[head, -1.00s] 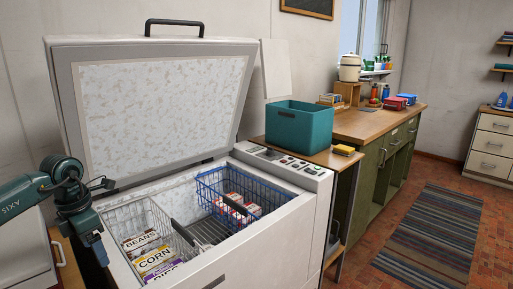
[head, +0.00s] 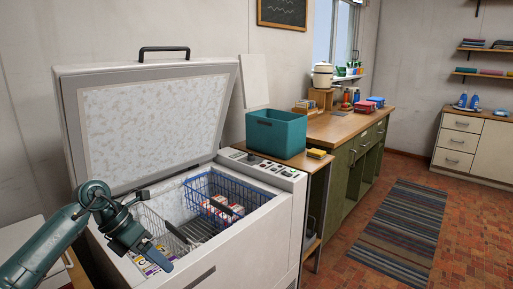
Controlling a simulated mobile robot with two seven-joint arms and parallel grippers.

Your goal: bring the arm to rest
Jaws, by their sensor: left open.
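My left arm comes in from the left, and its dark green gripper (head: 155,252) points down and right over the front left part of the open chest freezer (head: 240,245). The gripper is open, with nothing seen between its fingers. It covers part of the white wire basket (head: 150,220) and the food packets (head: 152,268) in it. My right gripper is not in view.
The freezer's raised lid (head: 150,125) stands behind the arm. A blue wire basket (head: 225,195) with cartons sits in the freezer. A teal bin (head: 276,135) and a yellow sponge (head: 317,153) sit on the side table. The floor around the striped rug (head: 395,230) is clear.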

